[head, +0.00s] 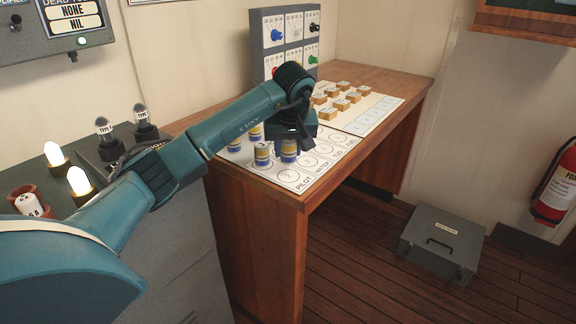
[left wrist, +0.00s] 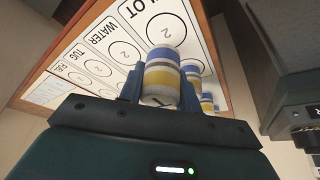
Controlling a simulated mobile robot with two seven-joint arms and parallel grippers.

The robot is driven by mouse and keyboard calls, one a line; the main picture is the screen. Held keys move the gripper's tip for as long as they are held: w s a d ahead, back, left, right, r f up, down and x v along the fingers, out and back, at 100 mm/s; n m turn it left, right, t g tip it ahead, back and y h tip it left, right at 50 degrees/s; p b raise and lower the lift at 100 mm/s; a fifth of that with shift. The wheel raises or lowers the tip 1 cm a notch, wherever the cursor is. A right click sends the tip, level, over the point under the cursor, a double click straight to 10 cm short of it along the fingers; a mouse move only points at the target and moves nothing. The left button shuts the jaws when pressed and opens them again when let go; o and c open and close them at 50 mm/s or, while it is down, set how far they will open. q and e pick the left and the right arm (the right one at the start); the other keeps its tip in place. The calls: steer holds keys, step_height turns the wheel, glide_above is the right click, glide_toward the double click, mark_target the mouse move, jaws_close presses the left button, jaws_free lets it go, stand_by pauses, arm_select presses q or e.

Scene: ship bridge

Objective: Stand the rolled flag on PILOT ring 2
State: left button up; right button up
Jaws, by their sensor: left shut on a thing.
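My left gripper (head: 289,140) is shut on a rolled flag (head: 288,152), which has blue, white and yellow bands. In the left wrist view the gripper (left wrist: 161,88) has one finger on each side of the flag (left wrist: 162,78). The flag is roughly upright over the ringed board (head: 292,186); I cannot tell whether its base touches the board. In the left wrist view, PILOT ring 2 (left wrist: 165,28) is empty, just beyond the flag. The other rolled flags (head: 262,155) stand on the board to the left of the held one. My right gripper is not in view.
The board lies on a wooden desk (head: 400,82). Several small wooden blocks (head: 340,104) sit on a second card behind. A grey panel with coloured knobs (head: 257,60) stands at the back. Lamps (head: 79,181) stand on the left console. A grey case (head: 441,244) is on the floor.

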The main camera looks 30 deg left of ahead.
mark_target(288, 162)
arm_select(q)
steer(key=shift+f, duration=2.05)
steer(key=o, duration=0.9)
steer(key=shift+f, duration=0.1)
steer(key=shift+o, duration=0.2)
